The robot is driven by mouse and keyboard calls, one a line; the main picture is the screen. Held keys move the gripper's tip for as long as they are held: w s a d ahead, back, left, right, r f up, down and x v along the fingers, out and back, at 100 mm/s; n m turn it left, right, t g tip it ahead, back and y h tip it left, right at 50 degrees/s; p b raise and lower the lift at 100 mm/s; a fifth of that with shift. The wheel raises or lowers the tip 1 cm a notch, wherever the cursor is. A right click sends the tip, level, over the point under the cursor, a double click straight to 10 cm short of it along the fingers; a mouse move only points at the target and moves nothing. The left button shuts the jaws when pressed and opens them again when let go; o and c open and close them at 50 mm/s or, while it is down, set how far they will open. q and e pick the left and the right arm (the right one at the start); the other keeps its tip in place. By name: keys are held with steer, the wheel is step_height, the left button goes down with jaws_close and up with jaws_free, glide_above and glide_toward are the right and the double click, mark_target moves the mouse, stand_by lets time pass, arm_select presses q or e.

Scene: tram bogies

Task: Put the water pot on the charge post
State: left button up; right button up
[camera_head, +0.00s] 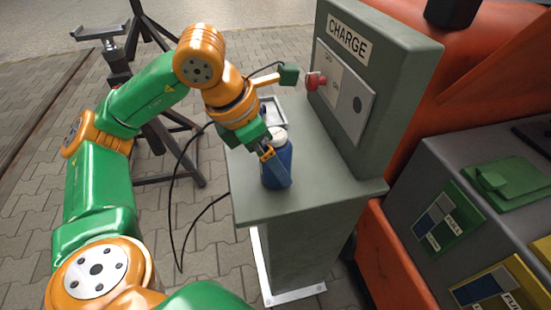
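The water pot appears to be the blue bottle with a pale cap (277,174). It stands upright, or nearly so, on the flat grey top of the charge post (325,195), near the front left edge. I cannot tell whether its base touches the top. My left gripper (268,153) is at the pot's upper left side, with an orange-tipped finger in front of it. The far finger is hidden, so I cannot tell whether it grips the pot. My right gripper is out of view.
The post's upright panel (350,75) reads CHARGE and carries a red knob (316,80). A small pale tray (272,108) lies behind the pot. A black cable (172,195) hangs left of the post. Dark metal stands (165,150) are behind my arm. Grey and orange units stand right.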

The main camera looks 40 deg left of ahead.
arm_select(q)
steer(key=p+v, duration=0.2)
steer(key=v, duration=0.8)
steer(key=shift+p, duration=0.3)
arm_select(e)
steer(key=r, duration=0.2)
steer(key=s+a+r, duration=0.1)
arm_select(q)
steer(key=shift+s+f, duration=0.1)
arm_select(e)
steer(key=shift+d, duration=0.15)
